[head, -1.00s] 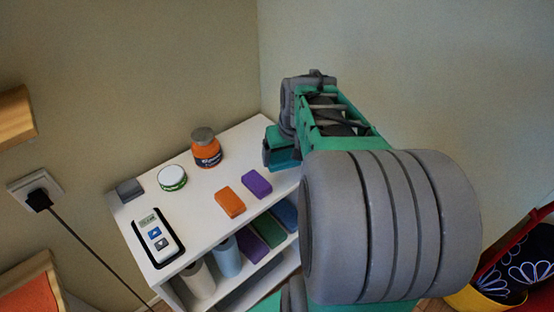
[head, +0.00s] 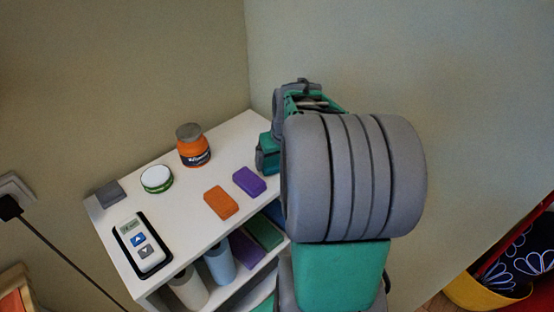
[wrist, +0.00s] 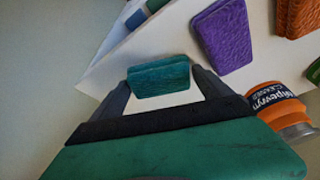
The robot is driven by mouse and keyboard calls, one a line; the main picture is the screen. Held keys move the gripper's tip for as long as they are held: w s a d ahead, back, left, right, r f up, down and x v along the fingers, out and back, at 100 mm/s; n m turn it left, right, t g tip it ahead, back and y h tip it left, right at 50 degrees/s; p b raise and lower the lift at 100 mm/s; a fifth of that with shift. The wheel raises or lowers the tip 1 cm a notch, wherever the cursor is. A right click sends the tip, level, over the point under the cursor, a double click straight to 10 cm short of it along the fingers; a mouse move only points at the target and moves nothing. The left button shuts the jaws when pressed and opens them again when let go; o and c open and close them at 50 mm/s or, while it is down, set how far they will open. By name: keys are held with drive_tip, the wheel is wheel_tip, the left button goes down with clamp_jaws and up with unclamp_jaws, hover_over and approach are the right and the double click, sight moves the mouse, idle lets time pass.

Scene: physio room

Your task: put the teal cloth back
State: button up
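The teal cloth (wrist: 160,77) is a small folded block. In the wrist view it fills the gap between the two dark fingers of my gripper (wrist: 162,84), which meet its left and right edges. White shelf top shows behind it; I cannot tell whether the cloth touches it. In the head view my gripper (head: 267,154) is at the right edge of the white shelf unit (head: 190,222), beyond the purple block. The cloth cannot be made out there, and my arm covers that side.
On the shelf top are a purple block (head: 250,182), an orange block (head: 221,203), an orange jar (head: 193,146), a white-lidded tub (head: 157,180), a grey block (head: 110,194) and a handset (head: 140,243). Rolls stand on the level below. Walls are close behind.

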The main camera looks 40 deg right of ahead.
drive_tip(key=shift+o, duration=1)
drive_tip(key=shift+r, duration=0.3)
drive_tip(key=d+v, duration=0.1)
drive_tip(key=v, duration=1)
drive_tip(key=shift+s+a+f+n+g+y+p, duration=0.15)
drive_tip(key=shift+s+a+f+n+p, duration=0.7)
drive_tip(key=shift+a, duration=2.9)
drive_tip(key=shift+s+a+f+n+g+y+p, duration=0.15)
drive_tip(key=shift+s+a+f, duration=1.25)
drive_tip(key=shift+a, duration=2.35)
drive_tip(key=shift+s+a+f+n+y+p, duration=0.2)
drive_tip(key=shift+s+a+f+n+p, duration=0.9)
drive_tip(key=shift+a, duration=2.65)
drive_tip(key=shift+s+r+m+b, duration=0.3)
drive_tip(key=shift+m+b, duration=0.2)
drive_tip(key=shift+b, duration=0.1)
